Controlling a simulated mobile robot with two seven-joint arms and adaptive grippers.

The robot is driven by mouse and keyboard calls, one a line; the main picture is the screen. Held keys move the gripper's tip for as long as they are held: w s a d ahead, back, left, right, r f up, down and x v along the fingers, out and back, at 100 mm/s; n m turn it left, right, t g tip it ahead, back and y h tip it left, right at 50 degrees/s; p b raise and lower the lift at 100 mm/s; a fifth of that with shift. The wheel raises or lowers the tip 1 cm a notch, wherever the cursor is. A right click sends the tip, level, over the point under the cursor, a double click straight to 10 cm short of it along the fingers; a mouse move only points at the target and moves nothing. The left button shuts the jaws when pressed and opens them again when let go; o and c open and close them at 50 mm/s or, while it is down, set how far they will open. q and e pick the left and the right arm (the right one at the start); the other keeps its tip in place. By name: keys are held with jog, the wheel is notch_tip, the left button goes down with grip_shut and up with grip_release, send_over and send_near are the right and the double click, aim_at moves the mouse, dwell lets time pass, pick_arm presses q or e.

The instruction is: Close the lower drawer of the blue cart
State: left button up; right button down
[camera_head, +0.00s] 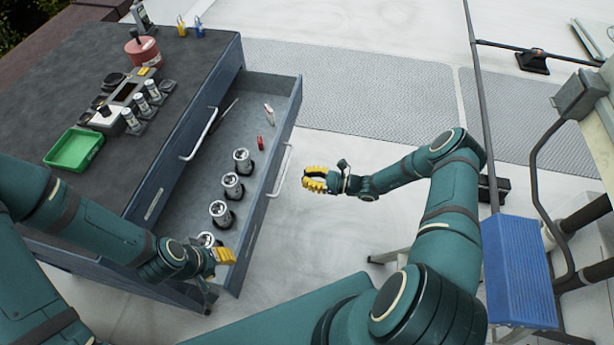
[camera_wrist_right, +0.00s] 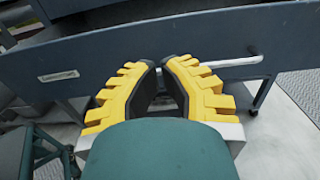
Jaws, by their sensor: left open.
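The blue cart (camera_head: 95,195) stands at left with a dark top. Its lower drawer (camera_head: 262,200) is pulled well out and holds several metal cylinders and small tools. The drawer handle (camera_head: 280,170) is on its outer face; the drawer front (camera_wrist_right: 285,50) also spans the right wrist view. My right gripper (camera_head: 314,179) is outside the drawer, facing the front near the handle, apart from it in the head view. Its yellow fingers (camera_wrist_right: 161,62) converge with tips together and nothing between them. My left gripper (camera_head: 228,256) is open by the drawer's near end.
The upper drawer, with its handle (camera_head: 199,135), is closed. On the cart top are a green tray (camera_head: 74,149), a red round container (camera_head: 143,51) and several small devices. A blue step (camera_head: 517,265) and metal rails stand at right. Pale floor lies between.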

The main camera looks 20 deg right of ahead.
aim_at(270, 171)
pick_arm(q)
jog(key=shift+w+f+b, duration=0.1)
jog(key=shift+f+b, duration=0.2)
jog(key=shift+f, duration=0.1)
pick_arm(e)
jog(key=x, duration=1)
jog(key=shift+w+a, duration=0.2)
jog(key=shift+a, duration=0.05)
pick_arm(q)
jog(key=shift+a, duration=0.1)
